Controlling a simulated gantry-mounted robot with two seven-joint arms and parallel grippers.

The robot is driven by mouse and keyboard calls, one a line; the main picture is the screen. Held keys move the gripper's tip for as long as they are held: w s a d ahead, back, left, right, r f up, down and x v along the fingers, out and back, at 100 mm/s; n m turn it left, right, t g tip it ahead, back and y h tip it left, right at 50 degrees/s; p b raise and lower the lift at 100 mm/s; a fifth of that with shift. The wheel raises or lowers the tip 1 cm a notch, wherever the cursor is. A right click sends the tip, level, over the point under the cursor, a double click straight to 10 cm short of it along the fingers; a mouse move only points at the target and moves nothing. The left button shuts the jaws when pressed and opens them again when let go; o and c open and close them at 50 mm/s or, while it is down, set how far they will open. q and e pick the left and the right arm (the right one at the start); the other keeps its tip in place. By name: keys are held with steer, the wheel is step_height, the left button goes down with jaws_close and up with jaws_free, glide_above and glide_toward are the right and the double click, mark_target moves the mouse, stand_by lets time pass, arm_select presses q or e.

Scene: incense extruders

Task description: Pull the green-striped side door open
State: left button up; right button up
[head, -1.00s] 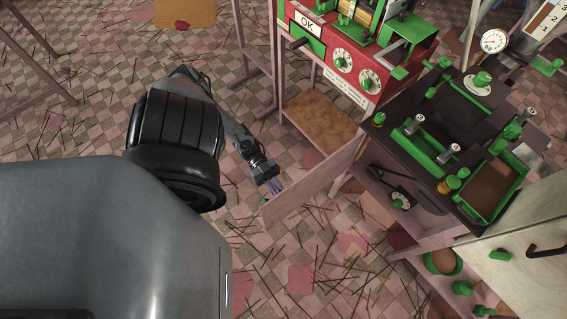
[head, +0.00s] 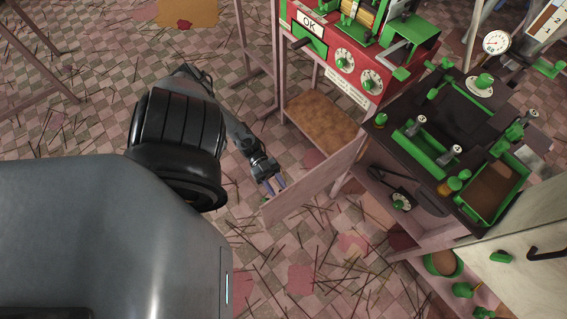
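A pale wooden side door (head: 315,187) stands swung out from the cabinet under the dark-topped bench, its free end toward the left. Its green stripe cannot be made out clearly from here. My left gripper (head: 274,186) is at the door's free end, near its upper left corner. I cannot tell whether a finger touches the door. My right gripper is out of view.
The dark bench top (head: 455,125) carries green-trimmed fittings. A red machine (head: 335,55) with dials stands behind, above a brown lower shelf (head: 320,120). A pale cabinet (head: 520,265) is at lower right. Thin sticks litter the checkered floor, which is otherwise open left of the door.

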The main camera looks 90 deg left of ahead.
arm_select(q)
steer(key=v, duration=1)
steer(key=shift+a+b, duration=0.2)
steer(key=shift+b, duration=0.1)
steer(key=shift+r, duration=0.1)
